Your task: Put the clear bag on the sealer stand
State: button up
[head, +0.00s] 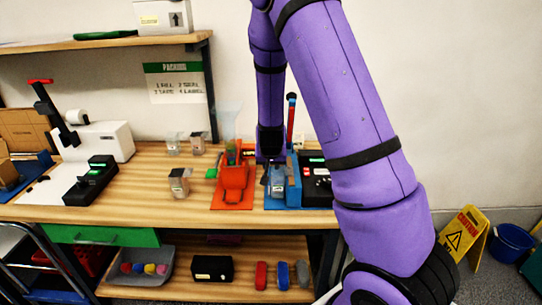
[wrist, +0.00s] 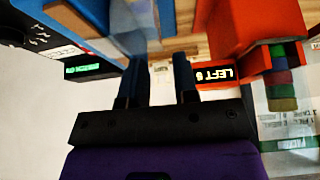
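My gripper (head: 270,165) points down over the blue sealer stand (head: 284,202), right of the middle of the bench. A small clear bag (head: 277,182) shows under it, in front of the blue stand; I cannot tell whether it touches the stand. Blue parts of the stand (wrist: 88,12) show at the upper left of that view.
An orange dispenser (head: 234,183) with a clear hopper stands close left. A black unit (head: 317,180) stands close right. Other small clear bags (head: 179,183) stand on the bench left of the dispenser. A black device (head: 91,180) and white press (head: 105,138) are further left.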

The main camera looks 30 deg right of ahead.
jog(key=s+a+r+n+y, duration=0.2)
jog(key=s+a+r, duration=0.4)
jog(key=r, duration=0.4)
jog(key=s+a+r+n+y, duration=0.1)
jog(key=s+a+r+y, duration=0.25)
jog(key=s+r, duration=0.55)
jog(key=s+a+r+n+h, duration=0.1)
jog(key=s+a+r+n, duration=0.1)
jog(key=s+r, duration=0.3)
jog(key=s+a+r+n+h, duration=0.1)
jog(key=s+r, duration=0.4)
jog(key=s, duration=0.7)
jog(key=shift+s+a+r+n, duration=0.15)
jog(key=shift+a+r+n, duration=0.25)
jog(key=shift+a, duration=0.3)
